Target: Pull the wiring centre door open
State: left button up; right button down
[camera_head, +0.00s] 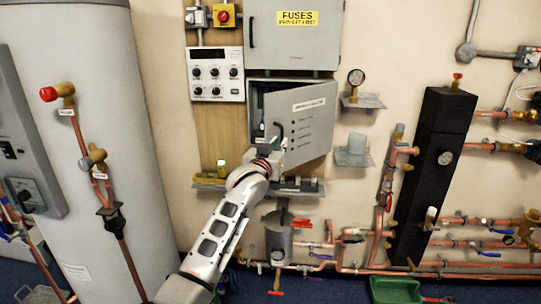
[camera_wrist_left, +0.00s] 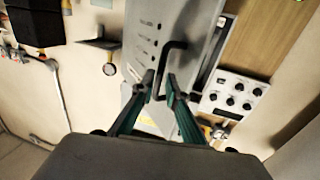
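The wiring centre is a grey wall box (camera_head: 254,100). Its door (camera_head: 308,118) stands ajar, swung out toward the right, and part of the inside shows at the left. In the left wrist view the door (camera_wrist_left: 150,22) fills the upper middle and carries a dark bent handle (camera_wrist_left: 174,44). My left gripper (camera_wrist_left: 161,80) has its two fingertips on either side of the handle's lower part, with a small gap visible between them. In the head view the left gripper (camera_head: 274,150) is at the door's lower left, its fingers mostly hidden. My right gripper is not in view.
Above is a grey fuse cabinet (camera_head: 293,40); a white control panel (camera_head: 216,74) is at left. Below the door are a shelf (camera_head: 310,187) and a grey cylinder (camera_head: 279,238).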

pick_arm(q)
jog(key=v, duration=0.8)
jog(key=shift+s, duration=0.35)
jog(key=shift+a, duration=0.15)
